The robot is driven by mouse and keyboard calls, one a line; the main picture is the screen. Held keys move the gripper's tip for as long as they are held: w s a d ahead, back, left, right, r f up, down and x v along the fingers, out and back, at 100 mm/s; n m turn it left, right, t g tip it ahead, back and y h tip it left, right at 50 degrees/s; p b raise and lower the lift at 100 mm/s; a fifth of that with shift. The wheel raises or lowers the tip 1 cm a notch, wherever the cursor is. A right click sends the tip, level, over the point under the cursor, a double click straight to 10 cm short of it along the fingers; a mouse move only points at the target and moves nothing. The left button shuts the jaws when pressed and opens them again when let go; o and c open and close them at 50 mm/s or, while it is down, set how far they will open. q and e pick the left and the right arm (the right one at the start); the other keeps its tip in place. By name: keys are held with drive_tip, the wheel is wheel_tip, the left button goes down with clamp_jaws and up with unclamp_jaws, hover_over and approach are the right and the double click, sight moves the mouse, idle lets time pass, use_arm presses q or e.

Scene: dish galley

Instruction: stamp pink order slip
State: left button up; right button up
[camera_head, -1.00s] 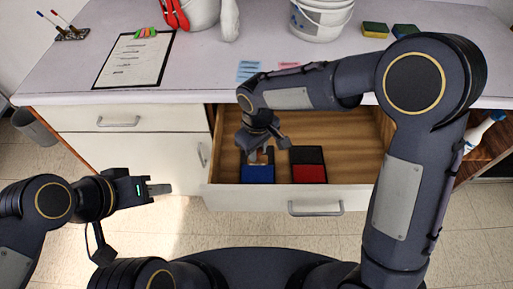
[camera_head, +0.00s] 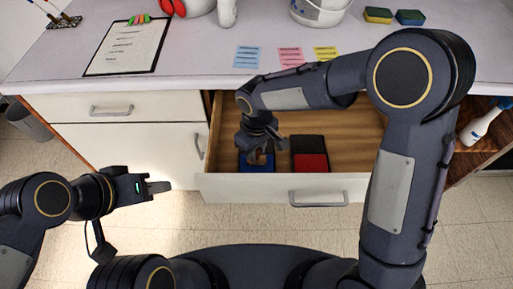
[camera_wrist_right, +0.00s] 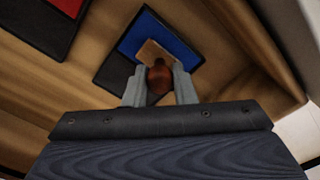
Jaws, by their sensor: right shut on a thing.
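My right gripper (camera_wrist_right: 158,88) is shut on a wooden stamp with a reddish-brown knob (camera_wrist_right: 159,76) and a flat wooden base. The right wrist view shows the stamp over the blue ink pad (camera_wrist_right: 178,42) in the open drawer. I cannot tell if the stamp touches the pad. The pink order slip (camera_head: 290,57) lies on the counter between the blue slip (camera_head: 247,57) and the yellow slip (camera_head: 325,52).
A red ink pad (camera_head: 311,162) sits right of the blue one in the drawer (camera_head: 350,150). A spray bottle (camera_head: 483,125) is at right.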

drive_tip(key=shift+f+b, duration=0.45)
drive_tip(key=shift+f, duration=0.1)
idle(1.7)
drive_tip(key=shift+r+p, duration=2.65)
drive_tip(key=shift+r, duration=0.9)
